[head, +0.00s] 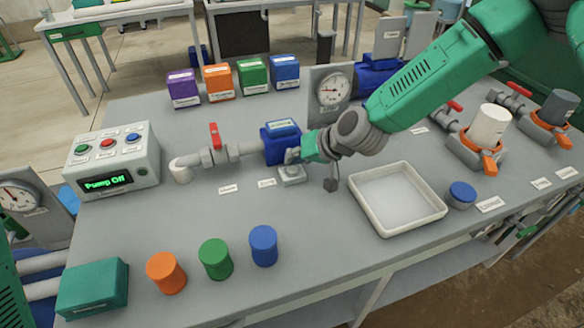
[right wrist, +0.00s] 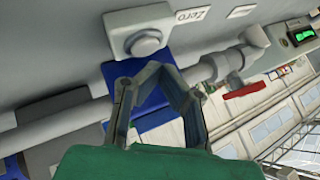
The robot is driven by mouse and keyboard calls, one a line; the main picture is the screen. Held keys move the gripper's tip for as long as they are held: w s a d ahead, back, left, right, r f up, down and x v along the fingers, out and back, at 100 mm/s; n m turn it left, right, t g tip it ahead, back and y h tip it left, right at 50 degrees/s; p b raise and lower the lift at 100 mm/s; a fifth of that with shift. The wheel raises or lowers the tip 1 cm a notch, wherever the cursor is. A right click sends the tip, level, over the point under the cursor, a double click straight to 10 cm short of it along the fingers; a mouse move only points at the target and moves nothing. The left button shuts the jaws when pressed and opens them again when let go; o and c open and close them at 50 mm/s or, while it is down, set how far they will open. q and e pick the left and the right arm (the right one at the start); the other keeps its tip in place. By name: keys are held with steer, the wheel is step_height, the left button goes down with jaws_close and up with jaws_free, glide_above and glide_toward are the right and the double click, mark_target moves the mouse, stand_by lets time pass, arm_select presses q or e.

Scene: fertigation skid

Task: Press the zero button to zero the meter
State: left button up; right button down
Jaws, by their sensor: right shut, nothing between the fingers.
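The zero button (head: 291,169) is a round grey button on a small pale box on the grey bench, in front of the blue meter (head: 281,148). In the right wrist view the button (right wrist: 146,43) sits beside the "Zero" label (right wrist: 193,15), and the blue meter body (right wrist: 135,88) shows behind my fingers. My right gripper (head: 293,156) is shut and empty. Its fingertips are close to the button, just below it in the right wrist view; I cannot tell whether they touch. The meter's display is not readable. My left gripper is not in view.
A white tray (head: 398,198) and blue cap (head: 462,194) lie right. Orange (head: 166,273), green (head: 215,259) and blue (head: 263,246) cylinders stand in front.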

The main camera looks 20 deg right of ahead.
mark_target(293, 169)
steer(key=shift+r+p, duration=2)
steer(key=shift+r, duration=0.55)
